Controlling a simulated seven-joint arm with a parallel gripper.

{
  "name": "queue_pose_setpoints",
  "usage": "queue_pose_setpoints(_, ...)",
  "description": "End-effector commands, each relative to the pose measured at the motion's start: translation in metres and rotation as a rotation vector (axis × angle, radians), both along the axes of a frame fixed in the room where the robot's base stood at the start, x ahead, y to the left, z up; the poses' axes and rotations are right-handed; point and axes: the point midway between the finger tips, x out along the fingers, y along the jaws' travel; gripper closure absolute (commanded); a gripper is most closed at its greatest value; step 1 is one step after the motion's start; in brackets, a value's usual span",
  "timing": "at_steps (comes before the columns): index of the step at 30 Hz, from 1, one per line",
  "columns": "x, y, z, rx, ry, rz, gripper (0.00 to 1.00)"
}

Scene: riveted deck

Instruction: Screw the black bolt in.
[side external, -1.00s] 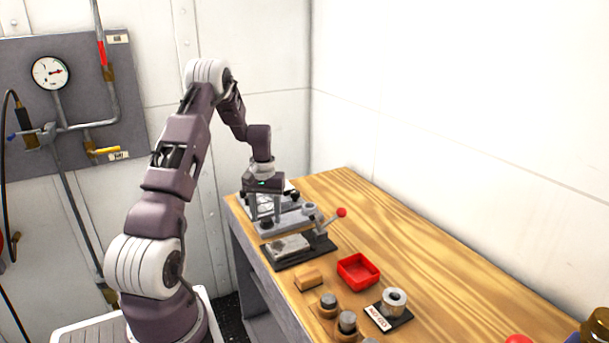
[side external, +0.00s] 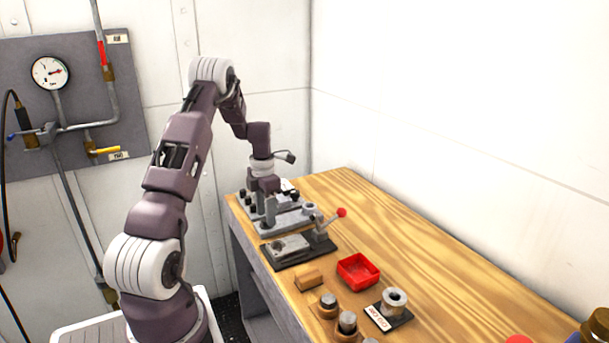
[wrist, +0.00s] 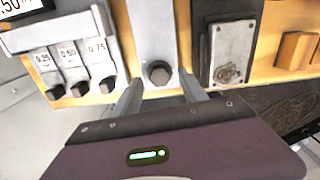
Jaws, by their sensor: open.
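The black bolt (wrist: 158,73) shows in the wrist view as a dark faceted head at the near end of a light grey plate (wrist: 152,30). My gripper (wrist: 160,77) is open, with one finger on either side of the bolt head. I cannot tell whether the fingers touch it. In the side external view my gripper (side external: 268,218) points down over the grey fixture (side external: 292,219) at the bench's far end. The bolt is hidden there behind the fingers, and its depth in the plate cannot be seen.
Black knobs marked 0.25, 0.50 and 0.75 (wrist: 67,87) are left of the bolt.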

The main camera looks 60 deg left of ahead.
Motion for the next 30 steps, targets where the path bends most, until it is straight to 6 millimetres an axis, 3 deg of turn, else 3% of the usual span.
queue_pose_setpoints(1, 0.002, 0.001, 0.017, 0.010, -0.006, -0.006, 0.50)
queue_pose_setpoints(7, 0.002, 0.001, 0.069, 0.010, -0.007, -0.008, 0.50)
queue_pose_setpoints(18, 0.026, -0.072, 0.132, 0.054, -0.069, -0.493, 0.50)
queue_pose_setpoints(30, 0.026, -0.158, 0.191, 0.134, -0.123, -1.048, 0.50)
